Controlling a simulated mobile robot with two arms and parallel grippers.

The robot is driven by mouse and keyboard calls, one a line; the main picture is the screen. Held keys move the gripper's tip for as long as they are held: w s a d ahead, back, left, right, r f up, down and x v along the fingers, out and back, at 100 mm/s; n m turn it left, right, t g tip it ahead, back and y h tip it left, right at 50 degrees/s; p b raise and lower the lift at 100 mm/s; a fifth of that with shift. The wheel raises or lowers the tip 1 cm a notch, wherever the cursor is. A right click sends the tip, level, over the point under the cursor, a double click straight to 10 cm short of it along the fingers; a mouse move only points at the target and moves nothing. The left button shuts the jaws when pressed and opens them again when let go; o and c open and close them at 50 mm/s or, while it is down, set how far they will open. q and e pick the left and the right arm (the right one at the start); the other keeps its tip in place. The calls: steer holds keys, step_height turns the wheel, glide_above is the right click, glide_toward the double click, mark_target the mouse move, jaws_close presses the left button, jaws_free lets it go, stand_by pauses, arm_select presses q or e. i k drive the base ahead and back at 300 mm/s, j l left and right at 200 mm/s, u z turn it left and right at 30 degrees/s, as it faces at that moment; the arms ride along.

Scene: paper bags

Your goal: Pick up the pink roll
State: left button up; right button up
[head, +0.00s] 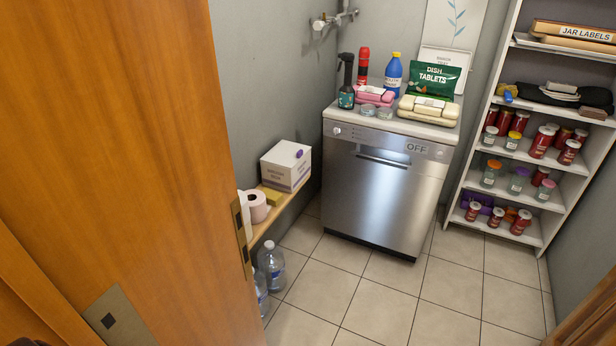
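The pink roll (257,206) is a pale pink paper roll on a low wooden bench (262,232) against the left wall. It sits close to the door's edge, with a whiter roll (244,216) beside it that is partly hidden by the door.
A wooden door (120,150) fills the left side. A white box (286,166) stands on the bench behind the roll; water bottles (272,266) stand on the floor below. A dishwasher (385,180) and a jar shelf (520,155) stand farther back. The tiled floor (400,300) is clear.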

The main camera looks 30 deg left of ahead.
mark_target(253, 207)
steer(key=i+z, duration=0.15)
steer(key=i, duration=0.65)
steer(key=i+z, duration=0.15)
steer(key=i, duration=0.7)
steer(key=i+j+z, duration=0.15)
steer(key=i, duration=0.65)
steer(key=i+u, duration=0.2)
steer(key=u, duration=0.2)
steer(key=i+u, duration=0.15)
steer(key=u, duration=0.3)
steer(key=i+l+u, duration=0.2)
steer(key=u, duration=0.2)
steer(key=i+l+u, duration=0.15)
steer(key=u, duration=0.3)
